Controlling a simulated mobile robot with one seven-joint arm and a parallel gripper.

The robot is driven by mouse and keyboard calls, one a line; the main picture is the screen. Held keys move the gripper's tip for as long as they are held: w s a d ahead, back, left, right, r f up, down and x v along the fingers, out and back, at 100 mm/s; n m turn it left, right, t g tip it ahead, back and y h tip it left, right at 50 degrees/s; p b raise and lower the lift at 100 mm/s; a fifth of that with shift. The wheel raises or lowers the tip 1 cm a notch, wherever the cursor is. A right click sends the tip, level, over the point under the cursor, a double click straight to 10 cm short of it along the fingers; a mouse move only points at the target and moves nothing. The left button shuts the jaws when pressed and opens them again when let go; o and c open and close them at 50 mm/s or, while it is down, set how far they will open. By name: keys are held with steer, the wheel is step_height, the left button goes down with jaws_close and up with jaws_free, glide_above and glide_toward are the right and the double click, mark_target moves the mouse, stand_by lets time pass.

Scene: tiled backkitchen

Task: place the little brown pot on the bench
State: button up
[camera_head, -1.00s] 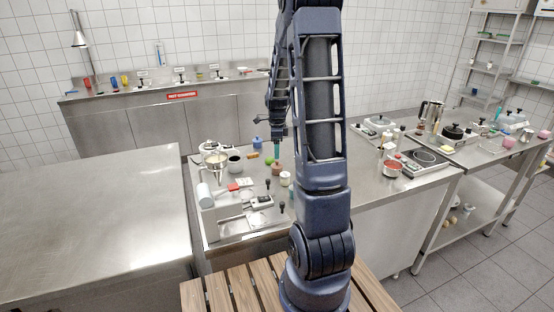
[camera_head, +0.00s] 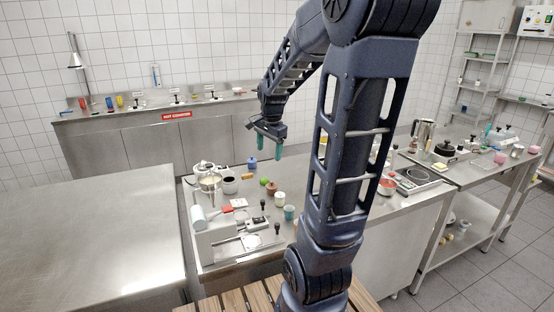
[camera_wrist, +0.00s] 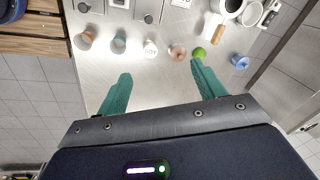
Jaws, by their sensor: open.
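A little brown pot (camera_head: 271,188) stands on the steel worktop (camera_head: 235,252), between a green round thing (camera_head: 264,181) and a white cup (camera_head: 280,198). In the wrist view this brown pot (camera_wrist: 178,53) is beyond my fingertips, nearer the right finger. A second brownish cup (camera_wrist: 84,40) stands at the left end of the same row. My gripper (camera_head: 270,151) is open and empty, above the worktop and apart from the pots. Its two teal fingers (camera_wrist: 160,70) show wide apart in the wrist view. A broad bare steel bench (camera_head: 90,215) stands at the left.
A blue pot (camera_head: 252,164) and a teal cup (camera_head: 289,212) stand in the same row. A white machine (camera_head: 215,240) stands at the worktop's front left. A red pan (camera_head: 386,187) and a hotplate (camera_head: 418,179) are to the right. My arm hides part of the worktop.

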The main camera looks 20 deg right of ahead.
steer(key=s+a+r+n+t, duration=0.1)
steer(key=s+a+r+n, duration=0.1)
steer(key=s+n, duration=0.4)
steer(key=s+a+r+n+t, duration=0.1)
steer(key=s+a+r+n, duration=0.1)
steer(key=s+n, duration=0.5)
steer(key=shift+s+a+r+t, duration=0.25)
steer(key=shift+s+r, duration=0.25)
steer(key=shift+s, duration=1.8)
steer(key=shift+d, duration=0.1)
